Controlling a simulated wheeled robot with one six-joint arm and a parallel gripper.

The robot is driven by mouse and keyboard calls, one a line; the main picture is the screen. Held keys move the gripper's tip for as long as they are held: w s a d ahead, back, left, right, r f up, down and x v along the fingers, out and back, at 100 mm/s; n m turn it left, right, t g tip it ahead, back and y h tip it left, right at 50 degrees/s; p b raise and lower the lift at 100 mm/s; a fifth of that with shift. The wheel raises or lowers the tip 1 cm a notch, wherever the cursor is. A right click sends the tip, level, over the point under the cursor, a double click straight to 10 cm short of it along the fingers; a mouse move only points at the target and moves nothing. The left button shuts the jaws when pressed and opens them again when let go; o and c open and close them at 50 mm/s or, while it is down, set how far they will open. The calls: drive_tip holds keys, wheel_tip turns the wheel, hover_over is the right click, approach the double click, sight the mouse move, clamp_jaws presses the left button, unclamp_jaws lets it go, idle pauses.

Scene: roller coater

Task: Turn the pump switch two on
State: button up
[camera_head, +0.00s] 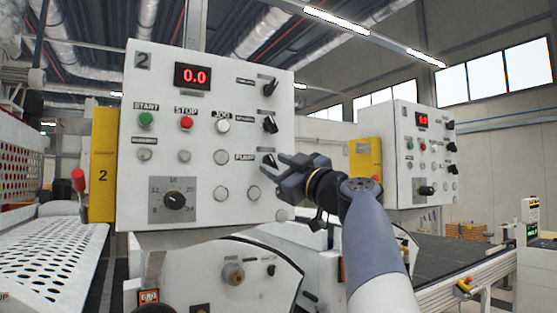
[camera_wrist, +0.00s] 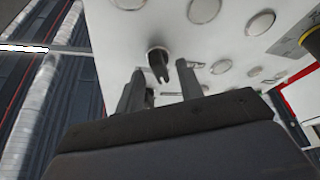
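The white control panel marked 2 (camera_head: 206,105) faces me. Its pump switch (camera_head: 268,159) is a black rotary knob beside the PUMP label, the lowest of three knobs on the panel's right side. My gripper (camera_head: 273,166) is at this knob and its fingers partly hide it in the head view. In the wrist view, my gripper (camera_wrist: 160,78) is open, with one finger on each side of a dark knob (camera_wrist: 158,64). The knob sits between or just beyond the fingertips. I cannot tell whether either finger touches it.
Two more black knobs (camera_head: 270,124) stand above the pump switch. Buttons and a dial (camera_head: 174,200) are on the same panel. A second similar panel (camera_head: 424,150) stands to the right, behind my arm. Machine housing (camera_head: 225,275) lies below.

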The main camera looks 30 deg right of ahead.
clamp_jaws()
idle(0.4)
drive_tip(key=shift+a+f+m+h+b, duration=0.1)
drive_tip(key=shift+m+h+b, duration=0.2)
drive_tip(key=shift+m+b, duration=0.15)
drive_tip(key=m+t+h+b, duration=0.1)
drive_tip(key=m, duration=0.2)
drive_tip(key=m+h+b, duration=0.1)
drive_tip(key=m+h, duration=0.1)
drive_tip(key=m, duration=0.2)
drive_tip(key=shift+a, duration=0.15)
drive_tip(key=m+h, duration=0.1)
drive_tip(key=m, duration=0.1)
drive_tip(key=m+h+p, duration=0.1)
drive_tip(key=m, duration=0.1)
drive_tip(key=m+h+p, duration=0.1)
drive_tip(key=m, duration=0.1)
drive_tip(key=shift+a+r+h, duration=0.15)
drive_tip(key=shift+r+h, duration=0.15)
drive_tip(key=shift+f+m+g+h+p, duration=0.15)
drive_tip(key=shift+m+h+p, duration=0.2)
drive_tip(key=shift+m+p, duration=0.5)
drive_tip(key=shift+r+m+g+h+p, duration=0.15)
drive_tip(key=shift+m+h+p, duration=0.2)
drive_tip(key=shift+m+p, duration=0.4)
drive_tip(key=shift+f+m, duration=0.2)
drive_tip(key=shift+m, duration=0.15)
